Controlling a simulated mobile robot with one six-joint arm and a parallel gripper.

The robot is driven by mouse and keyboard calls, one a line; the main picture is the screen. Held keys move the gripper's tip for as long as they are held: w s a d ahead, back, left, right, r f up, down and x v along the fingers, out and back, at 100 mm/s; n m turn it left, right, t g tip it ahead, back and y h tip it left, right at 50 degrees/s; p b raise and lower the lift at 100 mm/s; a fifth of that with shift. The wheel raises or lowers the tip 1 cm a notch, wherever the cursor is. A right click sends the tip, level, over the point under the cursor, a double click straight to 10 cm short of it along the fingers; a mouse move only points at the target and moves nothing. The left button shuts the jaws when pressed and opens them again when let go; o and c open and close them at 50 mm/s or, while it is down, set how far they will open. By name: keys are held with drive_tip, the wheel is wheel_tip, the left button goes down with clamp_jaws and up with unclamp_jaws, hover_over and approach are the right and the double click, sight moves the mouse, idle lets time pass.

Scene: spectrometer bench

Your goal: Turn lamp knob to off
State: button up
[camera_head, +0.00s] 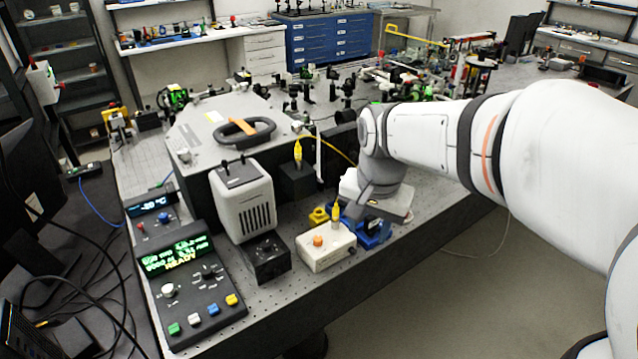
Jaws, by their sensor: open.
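A grey-white vented housing (243,205), which looks like a lamp housing, stands left of centre on the bench. A black box (268,258) with a dark knob on top sits in front of it. A small white box (328,250) with an orange knob (318,240) stands to its right. No readable label shows which knob is the lamp's. My gripper (372,214) is at the end of my arm, open, low over the bench edge, right of the white box and apart from these knobs. Its fingertips are hard to make out beside a blue part.
A control panel (190,290) with a green display, knobs and several coloured buttons lies at front left. A large grey instrument (215,130) with a black handle stands behind. A yellow cable (330,149) runs near my wrist. Crowded optics fill the back; open floor lies at front right.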

sight(318, 238)
drive_tip(key=w+a+f+m, duration=0.1)
drive_tip(key=w+a, duration=0.2)
drive_tip(key=w+a+f+m+g, duration=0.1)
drive_tip(key=w+a+m, duration=0.1)
drive_tip(key=w, duration=0.1)
drive_tip(key=w+a+f+m+b, duration=0.1)
drive_tip(key=w+a, duration=0.2)
drive_tip(key=shift+a+f+m, duration=0.35)
drive_tip(key=shift+f+m, duration=0.05)
drive_tip(key=shift+w+a+f, duration=0.15)
drive_tip(key=shift+a+f, duration=0.05)
drive_tip(key=shift+f, duration=0.05)
wheel_tip(318, 238, down, 7)
drive_tip(key=shift+f, duration=0.2)
drive_tip(key=shift+c, duration=0.3)
clamp_jaws()
